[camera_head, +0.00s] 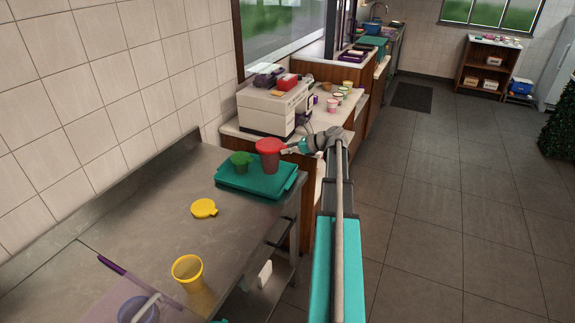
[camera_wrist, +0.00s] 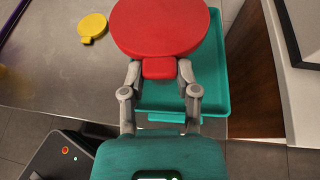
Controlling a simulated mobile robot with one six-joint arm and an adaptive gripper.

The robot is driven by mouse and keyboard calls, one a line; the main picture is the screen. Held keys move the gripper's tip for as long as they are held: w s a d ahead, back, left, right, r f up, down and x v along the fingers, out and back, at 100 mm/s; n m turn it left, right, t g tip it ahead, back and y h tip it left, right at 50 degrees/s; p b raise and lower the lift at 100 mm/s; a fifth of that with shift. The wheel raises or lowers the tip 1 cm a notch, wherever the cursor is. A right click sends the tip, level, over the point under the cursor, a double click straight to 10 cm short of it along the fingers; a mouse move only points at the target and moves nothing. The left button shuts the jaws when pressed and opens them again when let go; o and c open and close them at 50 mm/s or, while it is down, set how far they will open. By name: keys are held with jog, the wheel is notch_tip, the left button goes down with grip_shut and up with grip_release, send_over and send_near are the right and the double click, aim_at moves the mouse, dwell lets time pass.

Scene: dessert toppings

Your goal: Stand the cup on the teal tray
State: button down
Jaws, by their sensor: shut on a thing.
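A red cup with a red lid (camera_head: 268,146) is at the teal tray (camera_head: 257,188), over its back right part. The cup is upright; I cannot tell whether its base touches the tray. My gripper (camera_wrist: 159,68) is shut on the red cup, with its fingers on either side of the lid's tab in the wrist view. The lid (camera_wrist: 158,25) hides the cup's body there and much of the tray (camera_wrist: 216,85).
A yellow lid (camera_head: 204,208) lies on the steel table left of the tray. A yellow cup (camera_head: 187,270) stands near the table's front. A white machine (camera_head: 270,108) and several small tubs (camera_head: 338,97) are on the counter behind. Bare steel lies left of the tray.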

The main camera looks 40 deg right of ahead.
jog(key=shift+w+d+f+b, duration=0.4)
jog(key=shift+w+f+b, duration=0.1)
jog(key=shift+f, duration=0.2)
jog(key=shift+w+d+f+b, duration=0.4)
jog(key=shift+f+b, duration=0.1)
jog(key=shift+f, duration=0.3)
jog(key=shift+w+d+f+b, duration=0.15)
jog(key=shift+f+b, duration=0.85)
jog(key=shift+b, duration=0.05)
jog(key=shift+w+d+f+b, duration=0.1)
jog(key=shift+d+f+b, duration=0.05)
jog(key=shift+f+b, duration=0.85)
jog(key=shift+c, duration=1.8)
grip_release()
jog(key=shift+r, duration=0.2)
